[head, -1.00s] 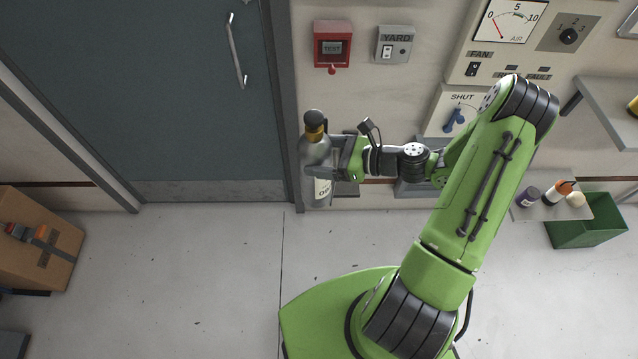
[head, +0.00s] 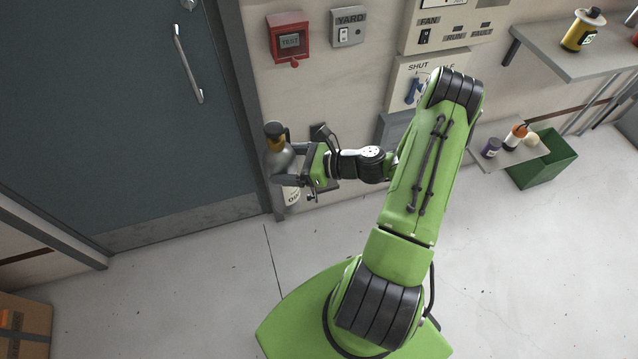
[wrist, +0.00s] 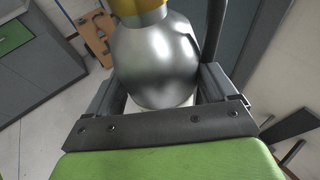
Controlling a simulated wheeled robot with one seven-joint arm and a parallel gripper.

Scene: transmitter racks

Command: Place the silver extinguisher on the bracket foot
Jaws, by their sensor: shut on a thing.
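The silver extinguisher (head: 280,160) has a yellow collar, a black top and a white label low on its body. It is held roughly upright off the floor, in front of the wall beside the door frame. My gripper (head: 287,166) is shut around its body from the right. In the wrist view the silver body (wrist: 155,60) sits between both jaws (wrist: 160,98), and its top is cut off.
A grey door (head: 110,110) is at left. A red call box (head: 289,38) and a YARD switch (head: 348,27) are on the wall above. At right are a shelf (head: 570,55) with a yellow canister, a small bottle shelf (head: 495,157) and a green bin (head: 545,160).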

